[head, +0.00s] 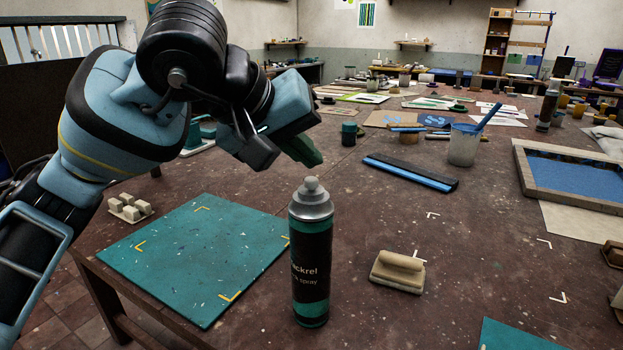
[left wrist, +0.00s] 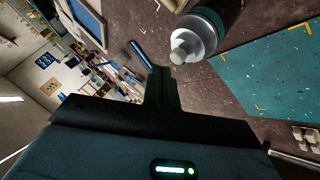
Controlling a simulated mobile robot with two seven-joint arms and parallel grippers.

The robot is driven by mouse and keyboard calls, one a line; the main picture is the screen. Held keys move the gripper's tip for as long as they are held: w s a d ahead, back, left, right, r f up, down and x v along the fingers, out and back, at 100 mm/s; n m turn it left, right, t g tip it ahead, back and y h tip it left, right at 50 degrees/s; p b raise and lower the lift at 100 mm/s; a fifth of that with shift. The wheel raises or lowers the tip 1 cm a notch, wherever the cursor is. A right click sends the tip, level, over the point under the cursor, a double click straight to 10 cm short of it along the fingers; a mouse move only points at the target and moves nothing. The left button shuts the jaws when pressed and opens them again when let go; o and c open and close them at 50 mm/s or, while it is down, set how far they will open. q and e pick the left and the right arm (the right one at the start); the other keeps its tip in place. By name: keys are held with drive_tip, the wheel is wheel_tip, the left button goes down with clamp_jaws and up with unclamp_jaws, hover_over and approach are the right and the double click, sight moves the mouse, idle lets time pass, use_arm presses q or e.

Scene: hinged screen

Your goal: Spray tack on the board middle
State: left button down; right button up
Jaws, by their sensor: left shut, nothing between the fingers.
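The spray can (head: 311,255) is black and teal with a silver top and a grey nozzle. It stands upright on the table at the right edge of a teal board (head: 190,255), which has yellow corner marks. My left gripper (head: 308,155) is shut and empty, above and behind the can's nozzle and apart from it. In the left wrist view the gripper's fingers (left wrist: 161,85) are together, with the can's nozzle (left wrist: 190,45) just beside them and the teal board (left wrist: 275,70) to the right. My right gripper is out of view.
A wooden-handled block (head: 398,272) lies right of the can. A framed screen (head: 530,185) is at the right. Small pale blocks (head: 128,208) sit by the board's left. The board's surface is clear.

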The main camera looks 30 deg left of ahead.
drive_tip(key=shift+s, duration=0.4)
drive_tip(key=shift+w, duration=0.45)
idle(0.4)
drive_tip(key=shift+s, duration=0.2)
use_arm(q)
drive_tip(key=shift+f, duration=0.45)
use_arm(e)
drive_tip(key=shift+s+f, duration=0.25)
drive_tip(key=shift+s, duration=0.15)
use_arm(q)
drive_tip(key=shift+f, duration=0.1)
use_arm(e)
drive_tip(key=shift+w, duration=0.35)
